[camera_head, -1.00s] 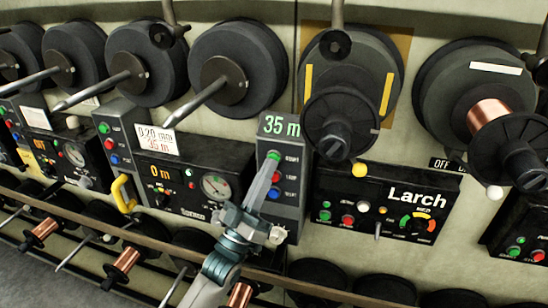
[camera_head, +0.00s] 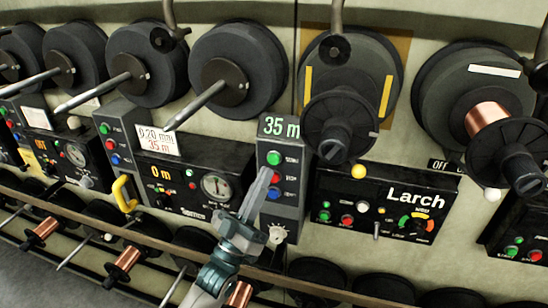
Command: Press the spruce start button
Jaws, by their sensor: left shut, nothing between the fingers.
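A tall grey button box under a "35 m" display (camera_head: 280,127) carries a green button (camera_head: 273,158) at the top, with a red button (camera_head: 275,179) and a blue button (camera_head: 274,194) below it. My left gripper (camera_head: 265,173) is shut and empty. Its tip is in front of this box, just below the green button and overlapping the edge of the red one in the picture; I cannot tell whether it touches. The black meter panel (camera_head: 172,186) beside it reads "0 m"; its small nameplate (camera_head: 194,213) is too blurred to read surely. My right gripper is not in view.
A similar button box (camera_head: 110,145) with green, red and blue buttons stands left, beside a yellow handle (camera_head: 123,193). A panel marked Larch (camera_head: 385,203) is at right. Spools and protruding rods line the wall above; a rail (camera_head: 130,235) crosses below.

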